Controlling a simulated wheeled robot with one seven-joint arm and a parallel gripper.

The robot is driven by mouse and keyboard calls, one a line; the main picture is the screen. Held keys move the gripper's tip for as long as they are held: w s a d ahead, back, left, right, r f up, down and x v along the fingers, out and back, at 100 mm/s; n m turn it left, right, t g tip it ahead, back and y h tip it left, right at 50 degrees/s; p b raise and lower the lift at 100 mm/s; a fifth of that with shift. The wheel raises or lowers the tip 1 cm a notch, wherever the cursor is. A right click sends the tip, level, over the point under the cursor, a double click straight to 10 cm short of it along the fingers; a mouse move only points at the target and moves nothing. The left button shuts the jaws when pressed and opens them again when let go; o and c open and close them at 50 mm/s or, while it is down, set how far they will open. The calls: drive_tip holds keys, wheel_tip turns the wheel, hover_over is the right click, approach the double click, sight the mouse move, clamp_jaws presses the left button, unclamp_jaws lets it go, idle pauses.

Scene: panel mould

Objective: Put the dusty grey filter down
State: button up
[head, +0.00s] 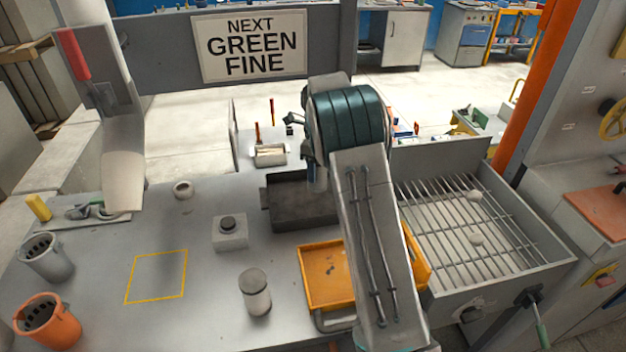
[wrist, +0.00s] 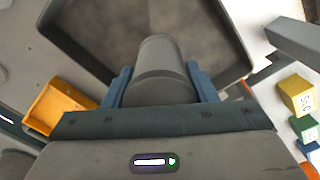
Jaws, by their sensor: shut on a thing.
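My gripper (wrist: 158,88) is shut on the grey filter (wrist: 160,62), a plain grey cylinder with a narrower end, between two blue fingers in the wrist view. The filter points toward a dark grey tray (wrist: 75,45); I cannot tell whether it touches the tray floor. In the head view my arm and wrist hide most of the gripper. A small grey part, probably the filter (head: 317,181), shows below my wrist over the right side of the dark tray (head: 285,215).
An orange tray (head: 318,290) lies in front of the dark tray. A slatted basin (head: 550,255) stands right. A button box (head: 230,236), a lidded jar (head: 257,300), a grey cup (head: 48,262) and an orange cup (head: 52,330) stand left. The yellow-outlined square (head: 157,277) is empty.

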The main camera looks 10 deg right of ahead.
drive_tip(key=shift+s+a+f, duration=0.2)
drive_tip(key=shift+a+f, duration=0.2)
drive_tip(key=shift+a, duration=0.15)
drive_tip(key=shift+f+p, duration=0.6)
drive_tip(key=shift+f, duration=1.35)
drive_tip(key=shift+f, duration=0.2)
drive_tip(key=o, duration=1.2)
drive_tip(key=shift+c, duration=0.2)
drive_tip(key=shift+r, duration=0.1)
